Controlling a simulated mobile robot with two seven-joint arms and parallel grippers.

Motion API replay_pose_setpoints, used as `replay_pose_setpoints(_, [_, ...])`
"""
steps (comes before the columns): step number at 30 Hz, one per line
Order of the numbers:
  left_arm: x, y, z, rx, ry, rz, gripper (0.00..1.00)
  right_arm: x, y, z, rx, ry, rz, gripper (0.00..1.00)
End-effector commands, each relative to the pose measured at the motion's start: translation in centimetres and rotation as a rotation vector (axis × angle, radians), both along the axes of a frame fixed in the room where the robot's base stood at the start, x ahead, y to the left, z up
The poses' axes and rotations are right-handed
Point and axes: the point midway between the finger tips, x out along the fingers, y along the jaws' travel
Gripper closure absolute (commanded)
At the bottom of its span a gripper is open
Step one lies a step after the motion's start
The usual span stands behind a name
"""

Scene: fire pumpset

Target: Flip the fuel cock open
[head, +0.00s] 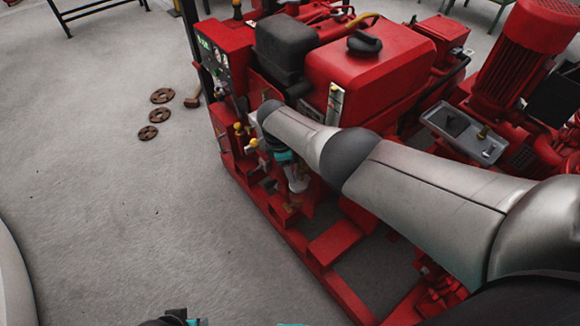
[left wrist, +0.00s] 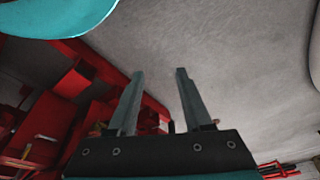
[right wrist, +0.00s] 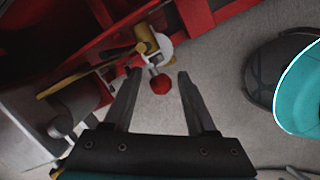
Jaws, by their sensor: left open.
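In the right wrist view a cock with a pale round body and brass fittings (right wrist: 143,38) sits by the red frame; it looks like the fuel cock. Its short lever ends in a red knob (right wrist: 160,85). My right gripper (right wrist: 162,74) is open, with the knob between its fingertips and visible gaps on both sides. I cannot tell the knob's depth relative to the fingers. In the head view my right forearm crosses the pumpset and partly hides the hand and the cock. My left gripper (left wrist: 160,73) is open and empty, low near the bottom edge of the head view.
The red pumpset (head: 365,68) fills the middle and right, with a control panel (head: 215,60) and yellow-knobbed parts (head: 239,128) at its near end. Several rusty discs (head: 161,96) and a mallet (head: 193,99) lie on the floor. The concrete floor at left (head: 90,190) is clear.

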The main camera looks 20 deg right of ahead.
Motion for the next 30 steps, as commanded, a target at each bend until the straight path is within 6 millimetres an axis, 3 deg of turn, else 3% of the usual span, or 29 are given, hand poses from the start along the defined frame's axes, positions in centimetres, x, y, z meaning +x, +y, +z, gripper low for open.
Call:
replay_pose_setpoints(12, [0.0,0.0,0.2,-0.001,-0.005,0.0,0.5,0.0,0.0,0.3,0.0,0.001,0.0,0.38])
replay_pose_setpoints(30, [-3.1,1.6,-5.7,0.023,0.052,-0.005,0.5,-0.2,0.6,3.5,0.0,0.0,-0.001,0.38])
